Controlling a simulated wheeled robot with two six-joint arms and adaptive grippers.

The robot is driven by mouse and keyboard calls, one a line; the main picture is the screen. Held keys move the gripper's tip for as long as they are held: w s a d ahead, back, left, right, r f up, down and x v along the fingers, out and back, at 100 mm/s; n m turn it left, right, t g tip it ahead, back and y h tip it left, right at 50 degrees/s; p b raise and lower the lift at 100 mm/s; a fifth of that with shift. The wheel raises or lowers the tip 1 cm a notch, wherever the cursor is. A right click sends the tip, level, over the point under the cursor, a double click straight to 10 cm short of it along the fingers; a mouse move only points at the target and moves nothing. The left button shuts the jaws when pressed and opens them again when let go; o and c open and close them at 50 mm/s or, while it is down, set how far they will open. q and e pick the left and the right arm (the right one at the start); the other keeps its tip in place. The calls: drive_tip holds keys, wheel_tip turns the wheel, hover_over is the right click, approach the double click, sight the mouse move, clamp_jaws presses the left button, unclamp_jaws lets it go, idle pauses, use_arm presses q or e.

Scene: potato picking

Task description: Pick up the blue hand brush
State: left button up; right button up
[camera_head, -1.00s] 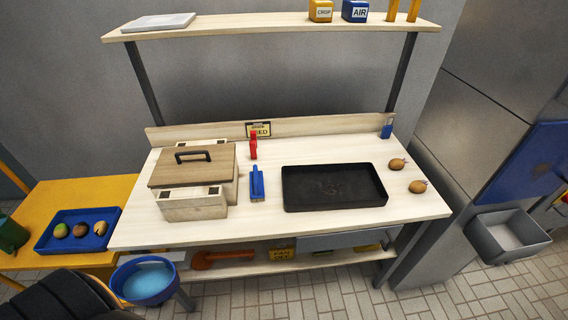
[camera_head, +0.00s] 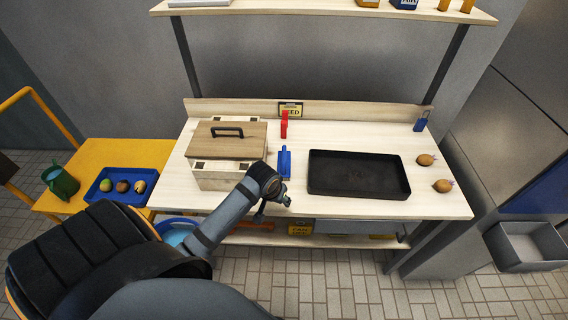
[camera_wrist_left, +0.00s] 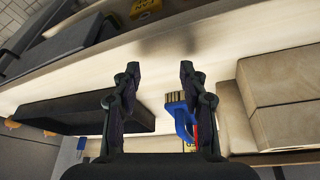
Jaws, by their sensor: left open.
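The blue hand brush (camera_head: 284,165) lies on the wooden workbench (camera_head: 240,207), between the wooden box and the black tray. My left gripper (camera_head: 274,207) hangs near the bench's front edge, a little nearer than the brush and apart from it. In the left wrist view the gripper (camera_wrist_left: 158,75) is open and empty, its two fingers well apart. The brush (camera_wrist_left: 182,118) shows there with its blue body and tan bristles, partly behind the right-hand finger. My right gripper is in neither current view.
A lidded wooden box (camera_head: 229,177) stands left of the brush. A black tray (camera_head: 358,192) lies right of it, with two potatoes (camera_head: 425,160) beyond. A red object (camera_head: 284,125) stands behind the brush. A blue bucket (camera_head: 178,233) is below the bench's front left.

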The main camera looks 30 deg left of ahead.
use_arm(q)
drive_tip(key=w+a+r+n, duration=0.2)
drive_tip(key=w+a+r, duration=0.25)
drive_tip(key=w, duration=0.25)
drive_tip(key=n, duration=0.3)
approach(284, 154)
drive_tip(key=shift+t, duration=0.4)
drive_tip(key=x, duration=0.3)
drive_tip(key=s+x, duration=0.1)
drive_tip(key=x, duration=0.1)
drive_tip(key=shift+w+f+p, duration=0.25)
drive_tip(key=shift+f+p, duration=0.1)
drive_tip(key=shift+f, duration=0.2)
drive_tip(key=p+x, duration=0.1)
drive_tip(key=x, duration=0.3)
drive_tip(key=shift+w+a+f, duration=0.1)
drive_tip(key=shift+w+f, duration=0.2)
drive_tip(key=shift+f, duration=0.2)
drive_tip(key=shift+c, duration=0.5)
drive_tip(key=shift+s, duration=0.1)
drive_tip(key=shift+c, duration=1.2)
clamp_jaws()
